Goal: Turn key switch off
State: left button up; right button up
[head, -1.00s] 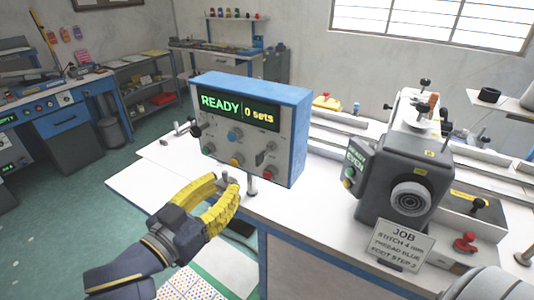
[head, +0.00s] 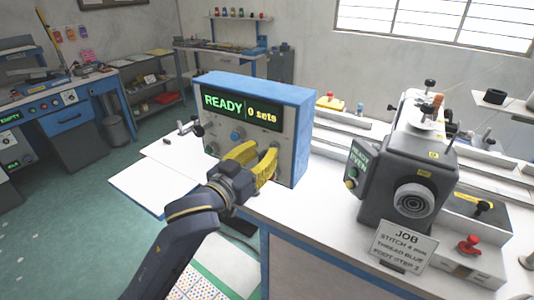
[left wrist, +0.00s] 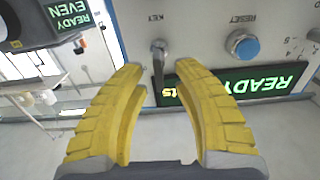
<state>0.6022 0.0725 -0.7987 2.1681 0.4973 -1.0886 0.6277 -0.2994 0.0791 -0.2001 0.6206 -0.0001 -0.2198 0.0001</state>
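The control box (head: 310,120) is blue with a grey front panel, and its display (head: 240,107) reads "READY" and "0 sets". In the left wrist view, which looks upside down, the metal key switch (left wrist: 158,48) sits by the "KEY" label, with its stem standing out from the panel. My left gripper (head: 261,150) is up at the panel's right half. Its two yellow fingers (left wrist: 160,68) are open, one on each side of the key in the wrist picture. Whether they touch it I cannot tell. In the head view the fingers hide the key area. My right gripper is not in view.
A blue button (left wrist: 242,45) marked "RESET" is beside the key. The sewing machine (head: 405,165) stands to the right, with a "JOB" card (head: 402,245) before it. The white table (head: 150,190) left of the box is mostly clear.

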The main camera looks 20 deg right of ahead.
pick_arm(q)
jog(key=shift+w+d, duration=0.1)
jog(key=shift+d, duration=0.05)
grip_shut()
dwell(0.6)
jog(key=n, duration=0.5)
jog(key=shift+w+a+f, duration=0.1)
jog(key=shift+w+a, duration=0.1)
jog(key=shift+w+a+f+n, duration=0.1)
jog(key=shift+n, duration=0.85)
jog(key=shift+w+a+f+n, duration=0.1)
jog(key=shift+n, duration=1.15)
